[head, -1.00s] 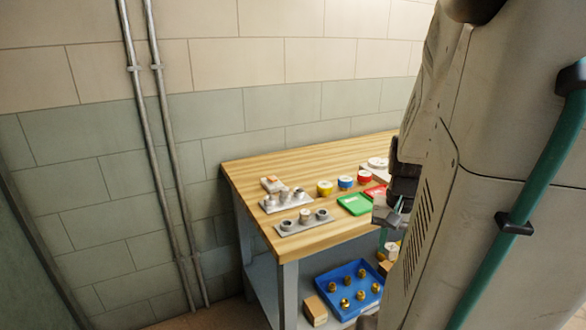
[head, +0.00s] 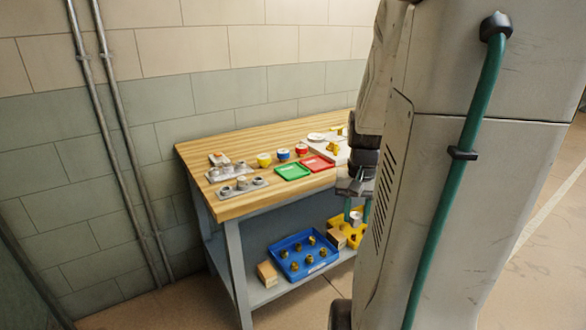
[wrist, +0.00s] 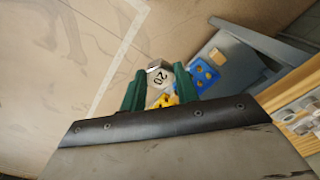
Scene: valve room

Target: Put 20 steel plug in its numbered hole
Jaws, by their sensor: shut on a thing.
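The steel plug (wrist: 157,76) shows a pale face marked 20 in the wrist view. My gripper (head: 357,213) is shut on it, with a green finger on either side; the plug hangs at the fingertips in the head view, in front of the bench's right part. Two grey plates (head: 228,193) with round metal pieces lie at the left end of the bench top. Their numbers are too small to read, so I cannot tell which hole is 20.
The wooden bench top (head: 215,151) also holds a green tray (head: 292,172), a red tray (head: 317,163) and coloured round pieces. On the lower shelf are a blue tray (head: 288,245) of brass parts, a yellow holed tray (head: 354,240) and wooden blocks. Floor in front is clear.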

